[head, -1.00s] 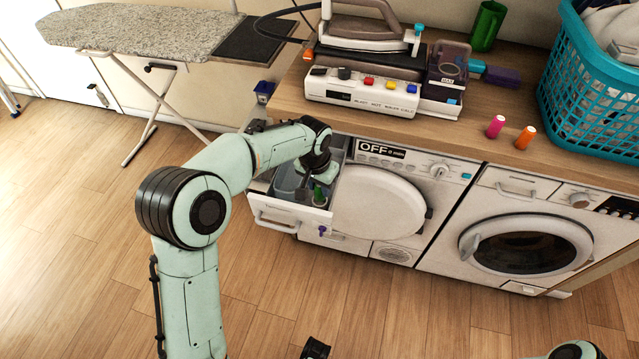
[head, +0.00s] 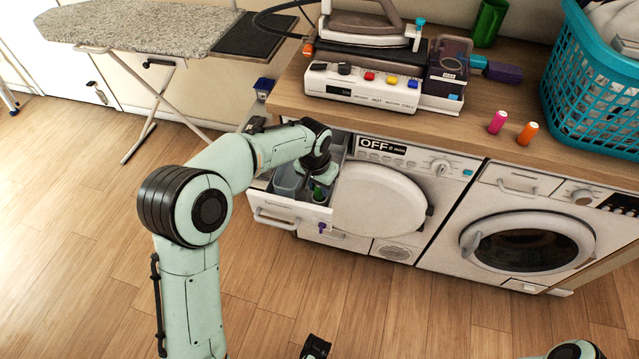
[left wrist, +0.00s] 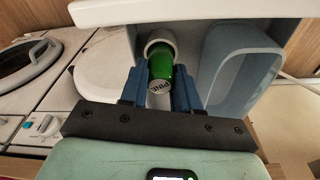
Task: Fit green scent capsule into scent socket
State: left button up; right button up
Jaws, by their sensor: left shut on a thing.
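The green scent capsule (left wrist: 161,68) has a pale end lettered "PINE". It is between the blue fingers of my left gripper (left wrist: 160,90), which is shut on it. In the head view the capsule (head: 319,193) shows as a small green spot in the open drawer, under my left gripper (head: 317,184). A round white socket rim (left wrist: 157,42) surrounds the capsule's far end in the left wrist view. How deep the capsule sits is hidden. A dark part at the bottom edge of the head view may be my right gripper (head: 315,347); its fingers cannot be made out.
The drawer front (head: 290,212) is pulled out beside the dryer door (head: 378,200). A blue-grey compartment (left wrist: 238,70) lies right of the socket in the wrist view. Pink (head: 497,122) and orange (head: 527,133) capsules stand on the counter (head: 470,130) above.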

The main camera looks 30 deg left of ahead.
pick_arm(q)
jog(key=shift+f+b, duration=0.55)
jog(key=shift+f, duration=0.5)
jog(key=o, duration=1.1)
jog(key=shift+r, duration=0.1)
jog(key=shift+d, duration=0.2)
notch_tip(320, 180, up, 13)
jog(key=s+p, duration=0.2)
jog(key=shift+a, duration=0.4)
jog(key=shift+s, duration=0.1)
